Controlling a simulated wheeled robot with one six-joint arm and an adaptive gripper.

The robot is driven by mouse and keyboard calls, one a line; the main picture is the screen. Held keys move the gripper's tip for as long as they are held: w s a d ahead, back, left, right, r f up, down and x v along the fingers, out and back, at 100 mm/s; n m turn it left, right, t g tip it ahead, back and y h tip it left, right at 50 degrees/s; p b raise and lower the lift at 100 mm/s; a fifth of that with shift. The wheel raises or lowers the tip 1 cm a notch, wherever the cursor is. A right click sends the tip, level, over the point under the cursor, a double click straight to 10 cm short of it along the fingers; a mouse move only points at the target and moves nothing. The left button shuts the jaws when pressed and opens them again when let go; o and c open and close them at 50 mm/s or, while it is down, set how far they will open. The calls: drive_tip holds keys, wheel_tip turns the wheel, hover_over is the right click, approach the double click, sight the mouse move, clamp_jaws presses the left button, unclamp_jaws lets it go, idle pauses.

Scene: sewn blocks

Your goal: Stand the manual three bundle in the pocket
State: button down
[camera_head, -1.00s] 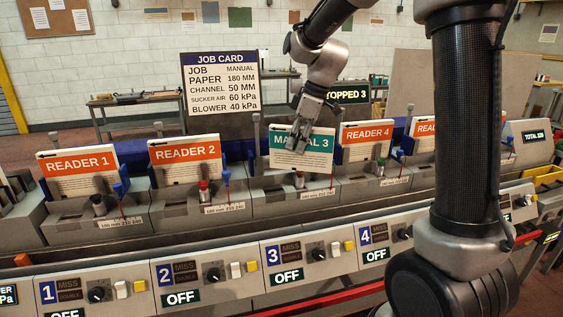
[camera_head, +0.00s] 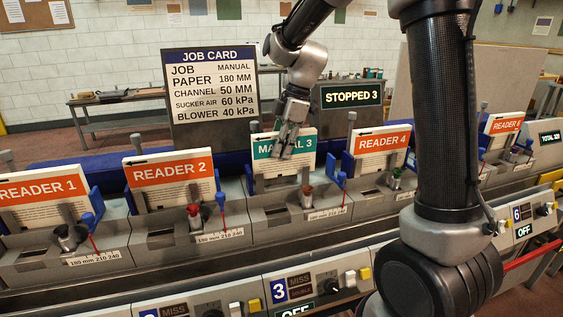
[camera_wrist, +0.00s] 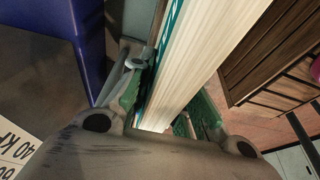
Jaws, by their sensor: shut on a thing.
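The Manual 3 bundle (camera_head: 268,151), white with a teal label, stands upright in the third station, between the Reader 2 and Reader 4 bundles. My gripper (camera_head: 288,143) reaches down from above and is shut on its top edge, covering part of the label. In the wrist view the bundle's pale page edges (camera_wrist: 205,60) run between the two green-padded fingers. The pocket (camera_head: 290,212) of the third station is grey, with a knob at its front. Whether the bundle's lower edge rests on the pocket floor cannot be told.
Reader 2 (camera_head: 170,178) and Reader 4 (camera_head: 380,150) stand in the neighbouring pockets. The job card (camera_head: 211,87) and a "STOPPED 3" display (camera_head: 350,96) rise behind. Blue guides (camera_head: 334,168) flank the pockets. Control panels run along the front.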

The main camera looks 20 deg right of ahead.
sight(276, 175)
drive_tip(key=shift+f, duration=1.95)
drive_tip(key=shift+f, duration=0.1)
drive_tip(key=c, duration=1.3)
unclamp_jaws()
